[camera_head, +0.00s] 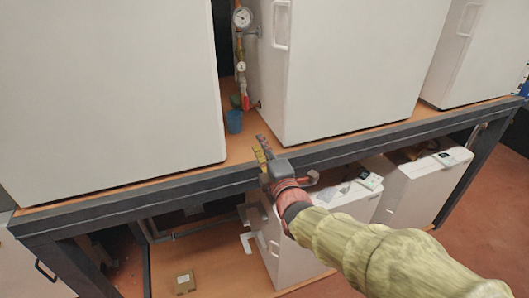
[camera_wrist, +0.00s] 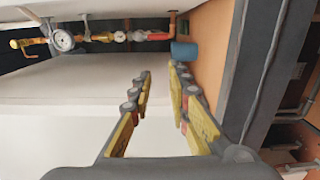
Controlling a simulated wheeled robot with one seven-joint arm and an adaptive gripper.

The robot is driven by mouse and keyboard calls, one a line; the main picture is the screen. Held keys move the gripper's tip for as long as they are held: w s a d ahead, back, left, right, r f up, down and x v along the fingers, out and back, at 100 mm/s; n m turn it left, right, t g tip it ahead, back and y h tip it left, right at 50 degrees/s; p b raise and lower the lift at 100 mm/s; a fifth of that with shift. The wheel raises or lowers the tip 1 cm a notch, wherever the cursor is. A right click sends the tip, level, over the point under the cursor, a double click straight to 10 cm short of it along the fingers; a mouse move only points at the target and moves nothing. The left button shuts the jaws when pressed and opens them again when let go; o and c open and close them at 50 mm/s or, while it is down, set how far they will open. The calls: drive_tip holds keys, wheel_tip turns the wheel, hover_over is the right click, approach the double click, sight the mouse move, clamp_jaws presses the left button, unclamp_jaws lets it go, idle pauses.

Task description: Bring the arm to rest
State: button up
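My arm reaches in from the lower right of the head view, and my gripper (camera_head: 262,148) is at the front edge of the bench (camera_head: 120,192). In the wrist view my gripper (camera_wrist: 160,82) has its two yellow-and-grey fingers apart, with nothing between them. A blue cup (camera_head: 234,121) stands on the bench top beyond the fingertips, in the gap between two white units. The cup also shows in the wrist view (camera_wrist: 184,51), close past one fingertip but apparently apart from it.
Large white units stand on the bench at left (camera_head: 110,90) and right (camera_head: 345,70). A pressure gauge (camera_head: 242,17) and pipes with a red-handled valve (camera_head: 245,98) fill the gap. Smaller white boxes (camera_head: 425,185) stand below the bench. Open floor (camera_head: 490,215) lies at right.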

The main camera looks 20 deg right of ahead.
drive_tip(key=shift+s, duration=0.95)
drive_tip(key=s+f+m+g, duration=0.95)
drive_tip(key=f+m, duration=0.25)
drive_tip(key=f, duration=0.3)
drive_tip(key=s+a+r+m+g+b, duration=0.1)
drive_tip(key=s+r+m, duration=0.1)
drive_tip(key=s, duration=0.6)
drive_tip(key=s+a+r+m+g+b, duration=0.1)
drive_tip(key=s+a+r+m+g, duration=0.1)
drive_tip(key=s, duration=0.7)
drive_tip(key=shift+s+a+r+m+y+b, duration=0.2)
drive_tip(key=shift+r+m+y+b, duration=0.15)
drive_tip(key=shift+r+m, duration=0.5)
